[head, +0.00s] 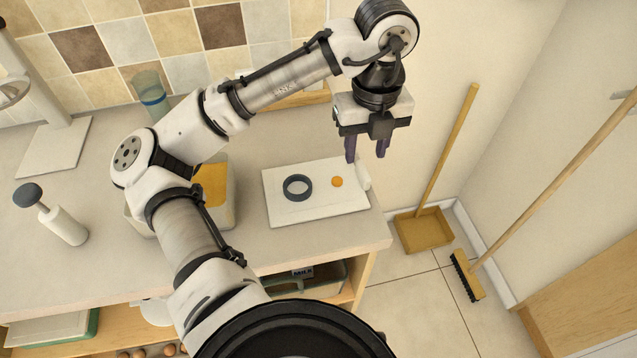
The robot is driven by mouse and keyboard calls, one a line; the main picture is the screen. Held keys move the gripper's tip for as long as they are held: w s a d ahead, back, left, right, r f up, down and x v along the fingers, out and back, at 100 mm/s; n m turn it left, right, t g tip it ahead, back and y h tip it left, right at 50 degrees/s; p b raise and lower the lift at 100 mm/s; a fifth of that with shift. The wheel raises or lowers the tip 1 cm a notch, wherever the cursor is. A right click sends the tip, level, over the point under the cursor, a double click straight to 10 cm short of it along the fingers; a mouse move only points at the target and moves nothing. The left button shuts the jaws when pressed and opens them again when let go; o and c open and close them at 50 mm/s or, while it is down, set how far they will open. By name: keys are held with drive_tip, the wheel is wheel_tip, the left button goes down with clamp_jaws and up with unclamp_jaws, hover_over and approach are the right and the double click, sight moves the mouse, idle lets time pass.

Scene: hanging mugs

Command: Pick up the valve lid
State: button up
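A white board (335,204) lies on the counter near its right end. On it are a dark grey ring (286,189) and, to its right, a small round orange piece (337,182). I cannot tell for sure which of these is the valve lid. A small white cylindrical piece (363,178) is at the board's right edge. My gripper (367,157) points down with its two dark purple fingers apart and nothing between them. In the head view it appears just above the board's far right corner, apart from the ring and the orange piece.
A clear container with orange contents (213,185) stands left of the board, partly behind my arm. A white bottle with a dark top (62,226) and a blue-banded clear cup (152,95) are farther left. A tiled wall (130,30) bounds the back; a dustpan (425,229) and broom (466,277) stand right.

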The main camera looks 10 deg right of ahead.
sight(364, 169)
drive_tip(key=shift+w+d+f+p, duration=0.15)
drive_tip(key=shift+f+p, duration=0.2)
drive_tip(key=shift+f, duration=1.05)
drive_tip(key=shift+w+d+f+p, duration=0.1)
drive_tip(key=shift+f+p, duration=0.25)
drive_tip(key=shift+f, duration=1)
clamp_jaws()
